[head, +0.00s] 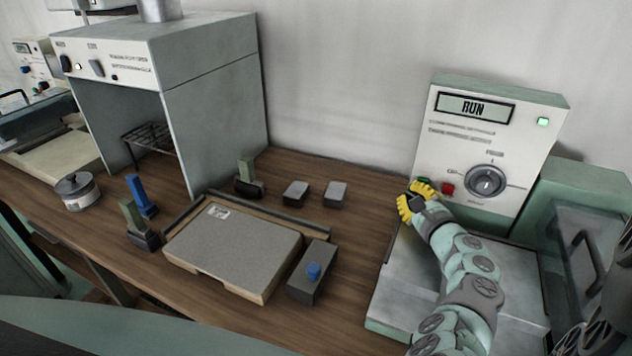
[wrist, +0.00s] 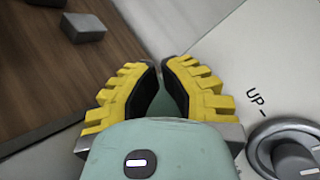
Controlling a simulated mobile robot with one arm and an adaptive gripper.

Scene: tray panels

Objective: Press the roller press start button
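The roller press control panel (head: 470,148) stands at the right, with RUN on its display (head: 474,108) and a lit green lamp (head: 542,121). A green button (head: 424,181) and a red button (head: 448,189) sit low on its face, left of the dial (head: 485,181). My gripper (head: 411,193) has yellow ribbed fingers and is at the panel's lower left, by the green button. In the wrist view its fingertips (wrist: 160,65) come together with nothing seen held. The green button is hidden there, and I cannot tell whether the fingers touch it.
A hood (head: 215,110) and a lidded pot (head: 76,190) stand at left.

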